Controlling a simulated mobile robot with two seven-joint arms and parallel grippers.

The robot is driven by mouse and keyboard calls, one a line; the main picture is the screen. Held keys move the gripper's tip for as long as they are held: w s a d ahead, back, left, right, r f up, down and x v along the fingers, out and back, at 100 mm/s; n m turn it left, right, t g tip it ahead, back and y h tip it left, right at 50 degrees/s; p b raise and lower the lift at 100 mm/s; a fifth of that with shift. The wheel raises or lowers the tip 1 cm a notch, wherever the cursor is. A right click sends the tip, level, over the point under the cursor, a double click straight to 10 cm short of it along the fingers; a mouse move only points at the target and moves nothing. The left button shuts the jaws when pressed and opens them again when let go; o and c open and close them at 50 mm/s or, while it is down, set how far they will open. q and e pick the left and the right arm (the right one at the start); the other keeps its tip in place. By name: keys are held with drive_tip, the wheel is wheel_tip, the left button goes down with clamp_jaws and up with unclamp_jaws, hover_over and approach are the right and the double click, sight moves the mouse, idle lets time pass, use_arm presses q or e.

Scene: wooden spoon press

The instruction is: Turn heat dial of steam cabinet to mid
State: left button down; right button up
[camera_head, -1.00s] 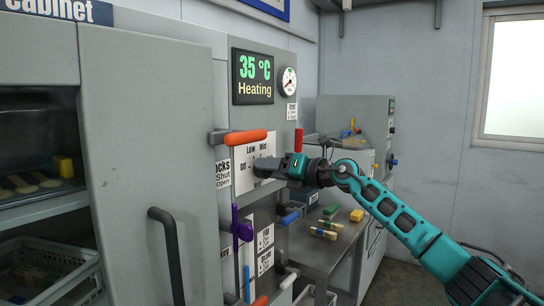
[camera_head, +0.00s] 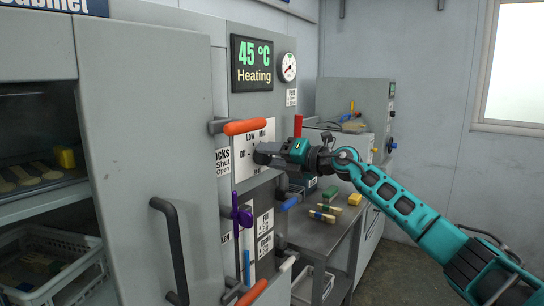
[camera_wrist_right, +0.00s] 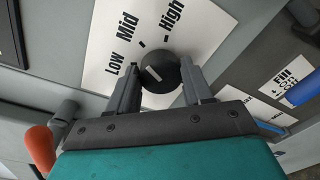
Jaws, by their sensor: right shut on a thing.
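The steam cabinet's heat dial is a round black knob (camera_wrist_right: 158,74) on a white plate (camera_wrist_right: 98,75) marked Low, Mid and High in the right wrist view. A pale pointer mark shows on its face, but I cannot tell exactly which mark it points at. My right gripper (camera_wrist_right: 158,92) is shut on the knob, one finger on each side. In the head view the right gripper (camera_head: 264,154) reaches the plate from the right and hides most of the dial. The cabinet display (camera_head: 252,64) reads 45 °C, Heating. My left gripper is not in view.
An orange-ended lever handle (camera_head: 245,127) juts out just above and left of the dial. A purple clamp-like piece (camera_head: 242,216) hangs below. A metal side table (camera_head: 333,245) with small wooden pieces stands to the right. The cabinet door (camera_head: 150,100) is at left.

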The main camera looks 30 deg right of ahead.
drive_tip(key=o, duration=0.6)
drive_tip(key=shift+f, duration=0.1)
drive_tip(key=o, duration=0.4)
drive_tip(key=shift+o, duration=0.2)
drive_tip(key=b+v, duration=0.7)
drive_tip(key=v, duration=0.6)
drive_tip(key=shift+b, duration=0.35)
drive_tip(key=shift+a, duration=0.1)
